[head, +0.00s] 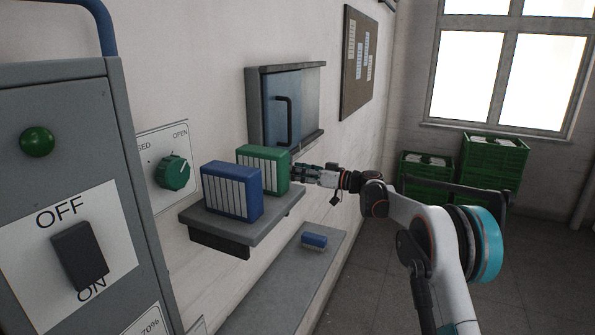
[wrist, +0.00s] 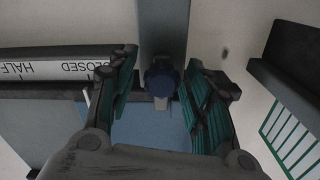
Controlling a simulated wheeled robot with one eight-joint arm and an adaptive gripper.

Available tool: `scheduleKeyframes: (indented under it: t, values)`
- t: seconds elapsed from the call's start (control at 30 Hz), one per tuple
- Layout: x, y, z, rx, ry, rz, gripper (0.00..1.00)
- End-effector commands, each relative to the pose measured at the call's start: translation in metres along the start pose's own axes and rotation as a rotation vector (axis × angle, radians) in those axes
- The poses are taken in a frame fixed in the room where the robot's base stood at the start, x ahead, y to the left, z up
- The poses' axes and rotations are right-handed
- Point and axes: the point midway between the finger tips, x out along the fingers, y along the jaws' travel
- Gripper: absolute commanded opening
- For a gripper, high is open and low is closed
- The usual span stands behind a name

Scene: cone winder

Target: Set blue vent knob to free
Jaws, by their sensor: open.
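The blue knob (wrist: 162,76) shows in the wrist view as a dark blue round piece on a grey upright strip, with a pale tab below it. My gripper (wrist: 161,92) is open, with one finger on each side of the knob in the picture. I cannot tell whether the fingers touch it or how deep they reach. A white label (wrist: 60,71) at left reads CLOSED and HALF, upside down; I see no FREE marking. In the head view my gripper (head: 308,176) is at the right of the green box, and I cannot make out the blue knob there.
A shelf (head: 222,230) carries a blue box (head: 232,190) and a green box (head: 264,168). Left are a green knob (head: 173,172) and a grey panel with a black switch (head: 80,255). A blue door with a black handle (head: 284,120) is behind.

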Motion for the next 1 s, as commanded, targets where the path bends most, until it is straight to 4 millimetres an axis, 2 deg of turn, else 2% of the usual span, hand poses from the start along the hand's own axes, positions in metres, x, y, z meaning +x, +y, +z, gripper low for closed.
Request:
scheduleKeyframes:
  t: [0.27, 0.3, 0.5, 0.77, 1.0]
  values:
    - [0.002, 0.0, 0.0, 0.0, 0.0, 0.0, 0.46]
    - [0.002, 0.0, 0.0, 0.0, 0.0, 0.0, 0.44]
    - [0.002, 0.0, 0.0, 0.0, 0.0, 0.0, 0.0]
    - [0.002, 0.001, 0.006, 0.001, 0.0, 0.0, 0.0]
    - [0.002, 0.007, 0.033, 0.001, 0.0, 0.0, 0.0]
